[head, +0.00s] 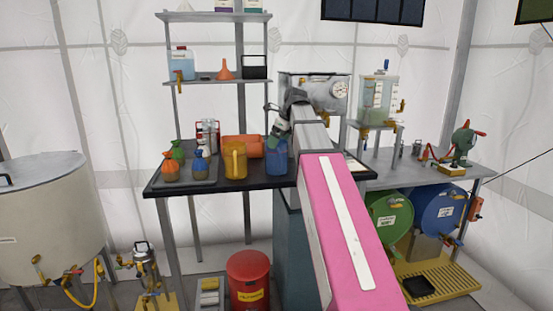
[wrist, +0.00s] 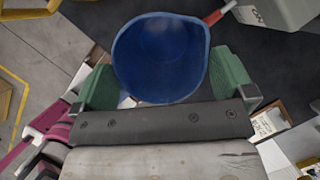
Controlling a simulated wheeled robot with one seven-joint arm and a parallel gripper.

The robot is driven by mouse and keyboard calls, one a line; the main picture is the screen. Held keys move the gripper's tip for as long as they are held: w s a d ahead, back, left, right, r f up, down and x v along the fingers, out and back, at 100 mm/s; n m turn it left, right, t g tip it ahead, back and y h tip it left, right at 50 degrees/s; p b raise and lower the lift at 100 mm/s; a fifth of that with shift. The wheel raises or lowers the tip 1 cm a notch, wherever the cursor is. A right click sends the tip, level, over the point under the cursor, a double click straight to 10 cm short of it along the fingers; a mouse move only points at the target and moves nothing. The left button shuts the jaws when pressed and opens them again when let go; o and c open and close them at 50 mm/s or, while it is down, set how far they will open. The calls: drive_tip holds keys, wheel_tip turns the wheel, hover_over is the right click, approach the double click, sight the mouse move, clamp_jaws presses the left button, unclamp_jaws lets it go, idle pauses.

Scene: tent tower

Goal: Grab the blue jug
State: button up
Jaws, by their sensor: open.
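The blue jug (head: 276,160) stands on the dark bench top, just right of the yellow jug. In the wrist view I look down into its open mouth (wrist: 160,55). My gripper (wrist: 166,80) is open, with one green-padded finger at the left of the jug and the other at the right. Whether the pads touch its sides I cannot tell. In the head view my gripper (head: 280,127) is above the jug, at the end of my pink and grey arm, its fingers hard to make out.
A yellow jug (head: 235,160) stands close left of the blue jug, with an orange container (head: 250,146) behind. A grey tray (head: 199,178) with several small coloured bottles is further left. A metal box with a gauge (head: 338,91) stands behind my arm. Shelves (head: 215,81) rise at the back.

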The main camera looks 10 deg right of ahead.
drive_tip(key=x, duration=0.3)
drive_tip(key=shift+w+a+f, duration=0.1)
drive_tip(key=shift+a+f, duration=0.15)
drive_tip(key=shift+f, duration=0.05)
drive_tip(key=c, duration=0.6)
